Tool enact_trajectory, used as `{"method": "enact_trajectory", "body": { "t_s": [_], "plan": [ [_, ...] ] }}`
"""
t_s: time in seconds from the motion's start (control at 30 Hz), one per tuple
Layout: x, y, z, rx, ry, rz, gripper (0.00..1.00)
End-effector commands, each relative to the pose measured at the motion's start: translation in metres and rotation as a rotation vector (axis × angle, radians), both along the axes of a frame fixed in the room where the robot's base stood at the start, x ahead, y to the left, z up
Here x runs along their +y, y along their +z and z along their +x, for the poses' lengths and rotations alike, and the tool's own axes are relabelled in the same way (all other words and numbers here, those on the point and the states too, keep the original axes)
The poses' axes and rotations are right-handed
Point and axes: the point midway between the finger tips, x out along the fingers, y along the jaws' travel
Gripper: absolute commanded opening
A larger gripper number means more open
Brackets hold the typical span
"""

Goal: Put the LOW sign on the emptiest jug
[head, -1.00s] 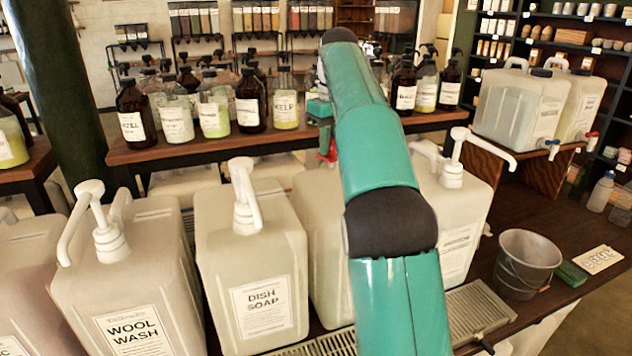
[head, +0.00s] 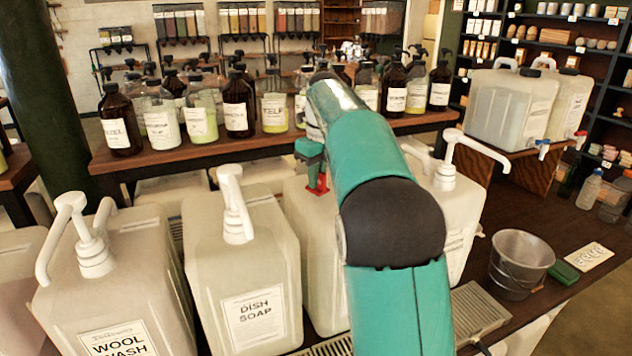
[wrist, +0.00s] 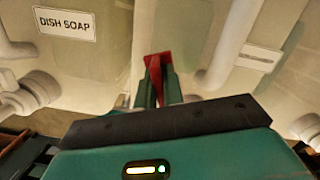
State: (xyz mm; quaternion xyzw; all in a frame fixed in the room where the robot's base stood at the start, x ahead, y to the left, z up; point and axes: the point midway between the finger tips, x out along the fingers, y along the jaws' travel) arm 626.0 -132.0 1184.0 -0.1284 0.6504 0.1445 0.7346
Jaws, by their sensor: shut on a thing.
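My gripper (head: 318,182) is behind and above the third jug (head: 312,240), partly hidden by my arm. It is shut on a small red piece, the LOW sign (wrist: 158,72), whose lettering I cannot read. The red sign also shows in the head view (head: 319,186), near the third jug's top; whether it touches is unclear. The white jugs stand in a row: WOOL WASH (head: 120,285), DISH SOAP (head: 245,270), the third jug, and a fourth (head: 457,225) at right. The third jug's label and pump are hidden by my arm. I cannot tell the fill levels.
Several pump bottles (head: 238,105) stand on a wooden shelf (head: 165,155) behind the jugs. Two large jugs with taps (head: 510,105) stand at the back right. A grey bucket (head: 520,262) and a green block (head: 565,272) are on the right of the counter. Tall pumps rise beside my gripper.

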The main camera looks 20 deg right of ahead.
Motion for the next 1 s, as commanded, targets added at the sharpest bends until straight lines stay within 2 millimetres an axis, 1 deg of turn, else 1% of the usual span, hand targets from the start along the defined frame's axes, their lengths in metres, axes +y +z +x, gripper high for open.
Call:
{"method": "enact_trajectory", "body": {
  "t_s": [0.03,0.13,0.47,0.5,0.57,0.6,0.87,1.0],
  "plan": [
    [0.000,-0.008,0.000,0.002,-0.001,0.000,0.00],
    [0.000,-0.015,0.001,0.001,0.000,0.001,0.00],
    [0.000,-0.018,0.003,0.000,0.000,0.000,0.00],
    [0.000,-0.018,0.003,0.000,0.000,0.000,0.15],
    [0.000,-0.018,0.003,0.000,0.000,0.000,0.27],
    [0.000,-0.018,0.003,0.000,0.000,0.000,0.31],
    [0.000,-0.018,0.003,0.000,0.000,0.000,0.31],
    [0.000,-0.009,0.002,-0.002,0.000,0.000,0.31]
  ]
}}
